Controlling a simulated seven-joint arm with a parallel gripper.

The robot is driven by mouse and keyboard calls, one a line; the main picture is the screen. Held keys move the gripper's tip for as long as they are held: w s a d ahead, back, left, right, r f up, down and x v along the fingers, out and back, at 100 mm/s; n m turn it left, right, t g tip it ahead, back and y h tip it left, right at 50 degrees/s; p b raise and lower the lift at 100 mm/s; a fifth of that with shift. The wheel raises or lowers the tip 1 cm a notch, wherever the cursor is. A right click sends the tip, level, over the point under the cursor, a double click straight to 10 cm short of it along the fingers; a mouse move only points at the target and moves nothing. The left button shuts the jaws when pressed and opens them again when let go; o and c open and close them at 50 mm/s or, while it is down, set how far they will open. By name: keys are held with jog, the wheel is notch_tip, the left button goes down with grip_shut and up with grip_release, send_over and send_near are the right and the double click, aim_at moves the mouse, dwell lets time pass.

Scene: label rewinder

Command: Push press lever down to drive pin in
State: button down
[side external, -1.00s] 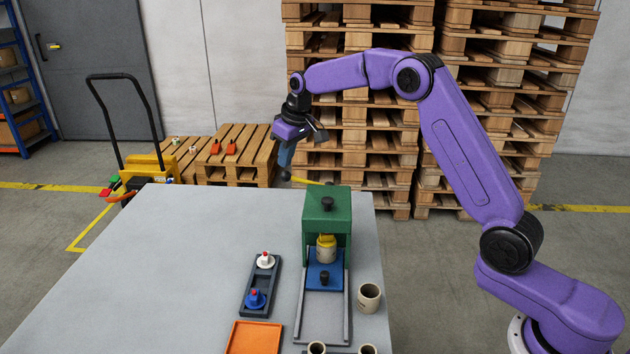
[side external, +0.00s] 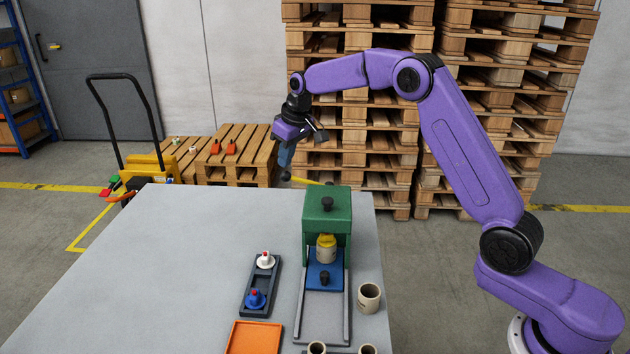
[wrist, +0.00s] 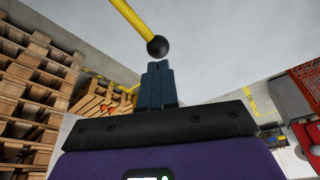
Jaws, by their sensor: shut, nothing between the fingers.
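The green press (side external: 327,212) stands at the back right of the table. Its yellow lever (side external: 308,181) sticks out to the left from the top and ends in a black ball knob (side external: 286,174). My gripper (side external: 285,161) is shut and empty, pointing down just above the knob. In the wrist view the closed fingertips (wrist: 159,66) are right at the black ball on the yellow lever (wrist: 132,19); I cannot tell if they touch. A cream cylinder with a yellow top (side external: 326,249) stands under the press on a blue slide (side external: 325,276). No pin can be made out for certain.
A dark tray (side external: 262,282) holds a white and a blue knobbed piece. An orange tray (side external: 254,338) lies in front of it. A cream cup (side external: 368,297) stands right of the press rails, with more cups at the front edge. The table's left side is clear.

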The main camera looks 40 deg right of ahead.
aim_at(289, 174)
jog(key=shift+f, duration=0.15)
jog(key=shift+f, duration=3.35)
jog(key=shift+r, duration=5.55)
jog(key=shift+a, duration=0.1)
